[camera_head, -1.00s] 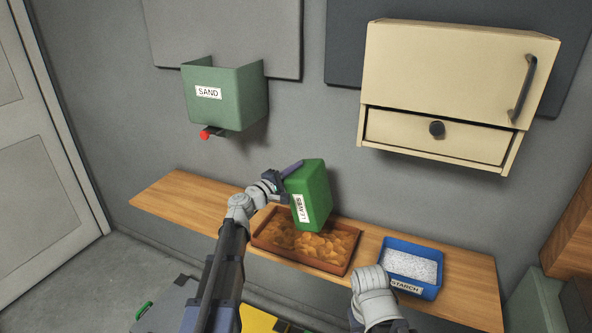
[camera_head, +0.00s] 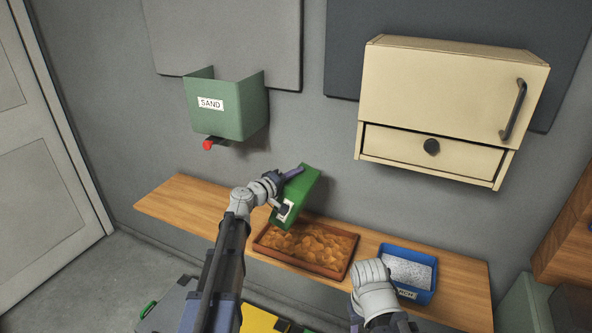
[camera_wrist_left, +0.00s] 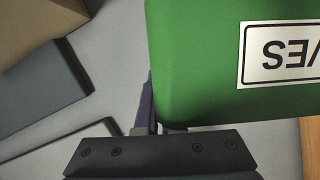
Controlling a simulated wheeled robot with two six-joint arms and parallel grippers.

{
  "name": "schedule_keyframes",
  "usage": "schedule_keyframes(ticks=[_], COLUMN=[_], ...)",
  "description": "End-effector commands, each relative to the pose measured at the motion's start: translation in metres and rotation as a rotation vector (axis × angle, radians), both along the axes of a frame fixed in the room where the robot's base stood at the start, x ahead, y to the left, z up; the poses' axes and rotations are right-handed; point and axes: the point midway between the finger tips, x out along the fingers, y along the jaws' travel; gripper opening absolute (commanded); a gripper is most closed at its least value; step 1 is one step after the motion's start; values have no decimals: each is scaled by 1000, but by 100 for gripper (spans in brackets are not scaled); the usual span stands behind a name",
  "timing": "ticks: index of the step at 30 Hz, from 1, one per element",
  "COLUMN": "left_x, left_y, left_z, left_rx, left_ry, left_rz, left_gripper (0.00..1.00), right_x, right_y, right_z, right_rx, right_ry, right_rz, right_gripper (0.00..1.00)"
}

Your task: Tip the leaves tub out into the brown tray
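My left gripper (camera_head: 287,190) is shut on the green leaves tub (camera_head: 304,188) and holds it tilted above the brown tray (camera_head: 268,250). The tub's label faces me, low on its side; its mouth and inside are hidden. In the left wrist view the tub (camera_wrist_left: 195,60) fills the upper right, with its label upside down. The tray lies on the wooden shelf and has a layer of brown leaves (camera_head: 310,245) in it. My right wrist is at the front of the shelf; its fingers are hidden.
A blue starch tub (camera_head: 433,272) with white contents stands right of the tray, close to my right wrist. A green sand bin (camera_head: 235,112) and a cream cabinet (camera_head: 450,95) hang on the wall above the wooden shelf (camera_head: 180,203). The shelf's left end is clear.

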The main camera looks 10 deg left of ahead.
Motion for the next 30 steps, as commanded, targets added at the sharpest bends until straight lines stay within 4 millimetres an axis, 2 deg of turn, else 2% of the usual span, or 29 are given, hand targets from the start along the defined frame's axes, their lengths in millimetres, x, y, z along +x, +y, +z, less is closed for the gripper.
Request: schedule_keyframes(ticks=[6,12,18,26,30], left_x=[0,-1,-1,-1,-1], left_y=[-1,-2,-1,-1,-2], left_z=[4,13,14,16,24], left_rx=[56,341,566,657,918], left_ry=[-12,-67,-112,-129,-181], left_rz=[0,-3,0,-1,-2], left_gripper=[0,0,0,0,0], right_x=[0,0,0,0,0], right_y=[0,0,0,0,0], right_z=[8,33,43,49,64], right_rx=[0,0,0,0,0], right_ry=[0,0,0,0,0], right_rz=[0,0,0,0,0], right_gripper=[50,50,50,50,50])
